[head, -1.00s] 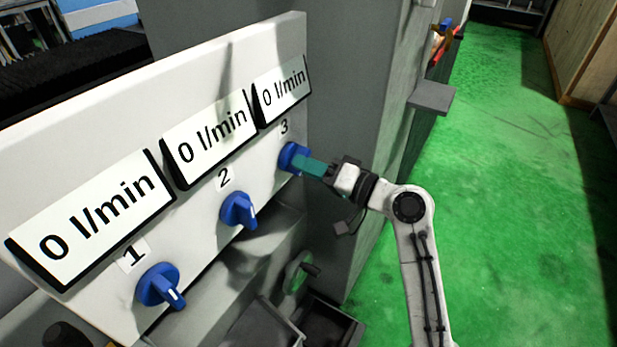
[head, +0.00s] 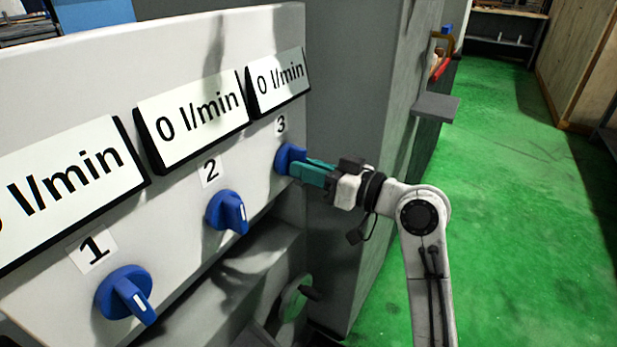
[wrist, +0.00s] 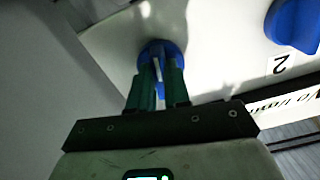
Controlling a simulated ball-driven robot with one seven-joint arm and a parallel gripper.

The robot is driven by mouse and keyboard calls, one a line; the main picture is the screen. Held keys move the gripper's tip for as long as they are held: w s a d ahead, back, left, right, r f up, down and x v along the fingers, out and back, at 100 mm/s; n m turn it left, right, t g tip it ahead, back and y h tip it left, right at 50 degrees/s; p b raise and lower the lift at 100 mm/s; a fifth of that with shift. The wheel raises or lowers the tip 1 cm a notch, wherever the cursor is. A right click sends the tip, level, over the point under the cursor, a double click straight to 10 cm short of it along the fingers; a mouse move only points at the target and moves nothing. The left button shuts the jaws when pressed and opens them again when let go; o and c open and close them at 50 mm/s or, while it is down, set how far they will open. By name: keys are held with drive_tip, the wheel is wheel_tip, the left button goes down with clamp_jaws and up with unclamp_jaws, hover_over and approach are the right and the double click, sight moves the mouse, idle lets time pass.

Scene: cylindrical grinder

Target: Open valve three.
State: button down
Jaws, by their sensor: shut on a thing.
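The white panel (head: 60,75) carries three blue knobs, numbered 1 to 3. Valve three (head: 286,158) is the knob at the panel's right end, under the label 3 and a display reading 0 l/min. My gripper (head: 298,167) is shut on its handle, with green fingers on either side. In the wrist view, valve three (wrist: 160,48) shows between and beyond the two fingertips (wrist: 160,70). The fingers hide most of the handle, so its exact angle is hard to tell.
Valve two (head: 228,212) and valve one (head: 125,294) sit to the left on the same panel, clear of my gripper. A grey machine wall (head: 360,70) stands right behind the panel. A grey ledge (head: 436,107) juts out. The green floor (head: 510,200) on the right is open.

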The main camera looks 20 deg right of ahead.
drive_tip(key=shift+f+n, duration=0.2)
drive_tip(key=shift+n, duration=0.1)
drive_tip(key=c, duration=1.1)
unclamp_jaws()
drive_tip(key=shift+r, duration=0.15)
drive_tip(key=v, duration=1)
drive_tip(key=shift+s+d+p, duration=0.25)
drive_tip(key=shift+s+p, duration=0.05)
drive_tip(key=shift+p, duration=0.1)
